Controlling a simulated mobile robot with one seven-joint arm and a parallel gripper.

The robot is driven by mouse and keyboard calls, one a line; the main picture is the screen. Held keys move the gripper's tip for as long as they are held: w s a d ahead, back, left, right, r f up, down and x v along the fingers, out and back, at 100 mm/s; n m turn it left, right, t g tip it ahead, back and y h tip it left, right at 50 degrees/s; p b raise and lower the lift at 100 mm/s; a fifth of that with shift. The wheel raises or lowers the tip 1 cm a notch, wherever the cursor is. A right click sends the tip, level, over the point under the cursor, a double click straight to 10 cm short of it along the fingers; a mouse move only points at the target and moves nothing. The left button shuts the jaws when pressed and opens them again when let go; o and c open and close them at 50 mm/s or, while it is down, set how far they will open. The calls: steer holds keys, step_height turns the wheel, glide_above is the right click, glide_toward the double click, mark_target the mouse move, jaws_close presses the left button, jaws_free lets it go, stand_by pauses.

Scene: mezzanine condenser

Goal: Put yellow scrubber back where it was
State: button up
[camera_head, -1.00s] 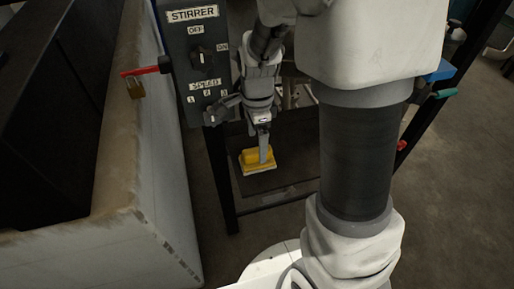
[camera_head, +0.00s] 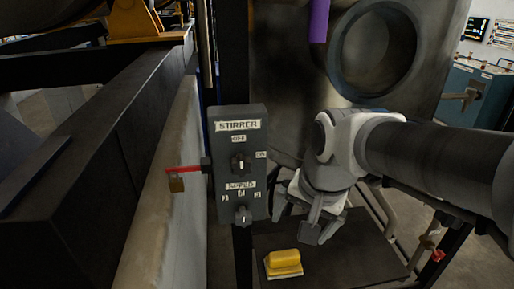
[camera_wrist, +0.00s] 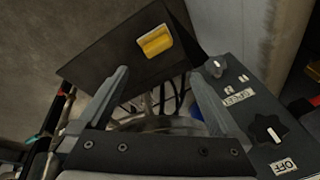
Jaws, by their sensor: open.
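The yellow scrubber (camera_head: 284,258) with a pale base lies on a dark flat shelf (camera_head: 345,250) low in the head view. It also shows in the wrist view (camera_wrist: 155,42), near the edge of the dark shelf. My gripper (camera_head: 298,228) is open and empty, above and to the right of the scrubber in the head view. In the wrist view its two fingers (camera_wrist: 160,85) are spread wide, with the scrubber beyond their tips and apart from them.
A grey stirrer control box (camera_head: 239,165) with two knobs stands left of my gripper, close to one finger in the wrist view. A large round metal opening (camera_head: 375,50) is behind. Dark frame posts flank the shelf.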

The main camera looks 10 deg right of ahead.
steer(key=s+r+n+t, duration=0.2)
steer(key=s+r+n, duration=0.1)
steer(key=s+n, duration=0.3)
steer(key=shift+n+h, duration=0.3)
steer(key=shift+n, duration=0.1)
steer(key=shift+d, duration=0.1)
step_height(320, 180, up, 7)
steer(key=p, duration=0.6)
steer(key=shift+p, duration=0.4)
steer(key=shift+f, duration=0.1)
steer(key=shift+w, duration=0.1)
